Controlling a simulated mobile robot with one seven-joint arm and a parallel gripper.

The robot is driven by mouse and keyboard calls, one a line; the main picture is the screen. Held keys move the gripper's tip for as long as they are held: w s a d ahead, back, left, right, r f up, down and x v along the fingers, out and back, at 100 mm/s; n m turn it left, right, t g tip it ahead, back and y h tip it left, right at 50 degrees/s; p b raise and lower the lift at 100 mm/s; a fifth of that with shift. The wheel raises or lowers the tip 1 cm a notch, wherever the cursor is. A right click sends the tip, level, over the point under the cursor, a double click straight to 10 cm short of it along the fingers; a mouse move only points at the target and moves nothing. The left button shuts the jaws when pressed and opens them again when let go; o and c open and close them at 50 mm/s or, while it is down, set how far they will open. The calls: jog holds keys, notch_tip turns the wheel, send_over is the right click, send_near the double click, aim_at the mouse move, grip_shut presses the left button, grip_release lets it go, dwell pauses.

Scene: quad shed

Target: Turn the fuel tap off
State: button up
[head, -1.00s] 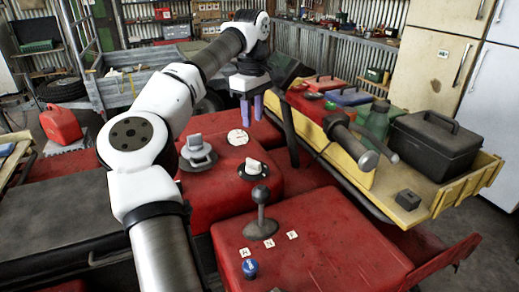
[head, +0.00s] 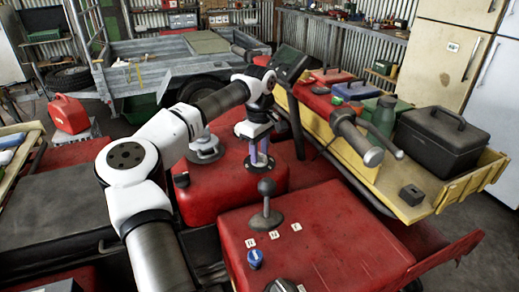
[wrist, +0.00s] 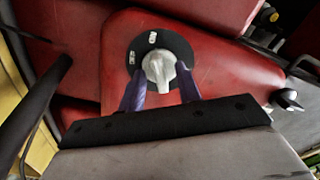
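The fuel tap (wrist: 158,70) is a pale grey-white knob on a round black plate with small white labels, too small to read. It is set in a red body panel (wrist: 112,75). My gripper (wrist: 161,76) has its two purple fingers on either side of the knob, apart from each other. I cannot tell whether the fingers touch it. In the head view my gripper (head: 258,163) points down at the red panel, and its fingers mostly hide the tap.
A gear lever (head: 266,205) stands on the red panel in front, near a blue knob (head: 255,258). A grey filler cap (head: 203,147) is left of my gripper. The handlebar and a yellow cart (head: 409,205) with a black toolbox (head: 441,140) are to the right.

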jog(key=shift+c, duration=0.4)
grip_shut()
jog(key=shift+n, duration=0.3)
jog(key=n, duration=1.1)
dwell(0.4)
jog(key=shift+o, duration=0.4)
grip_release()
